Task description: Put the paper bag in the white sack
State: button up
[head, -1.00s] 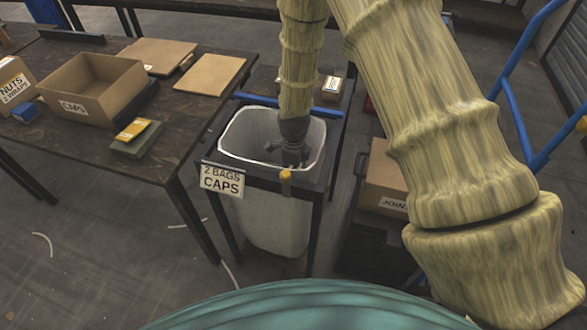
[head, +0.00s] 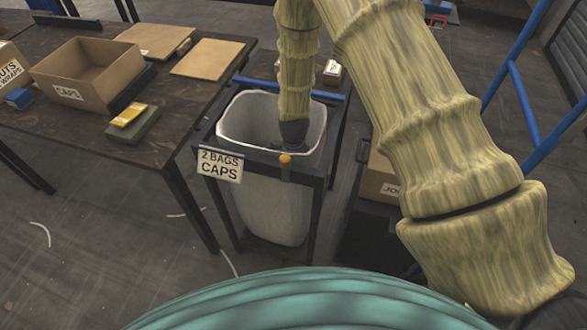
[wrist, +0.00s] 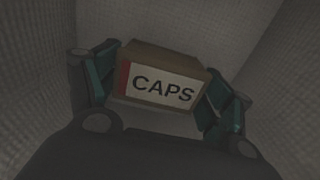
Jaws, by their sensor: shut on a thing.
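The white sack (head: 268,207) hangs open in a dark frame stand, below a sign reading "2 BAGS CAPS". My arm reaches down into its mouth, and my gripper is hidden inside it in the head view. In the wrist view, my gripper (wrist: 160,97) is shut on the brown paper bag (wrist: 165,58), which carries a white label reading "CAPS" with a red edge. A finger presses on each side of the bag. The sack's pale woven walls (wrist: 35,95) surround both. The bag's underside and the sack floor below it cannot be made out.
A dark table (head: 150,150) stands left of the sack, with an open carton (head: 92,78) labelled "CAPS", flat boards and a yellow packet (head: 128,115) on it. A blue bar (head: 292,89) runs behind the sack mouth. Another carton (head: 380,180) is at the right.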

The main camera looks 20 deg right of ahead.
jog(key=shift+f, duration=0.2)
jog(key=o, duration=1.1)
notch_tip(320, 180, up, 12)
dwell(0.3)
jog(key=shift+r, duration=0.1)
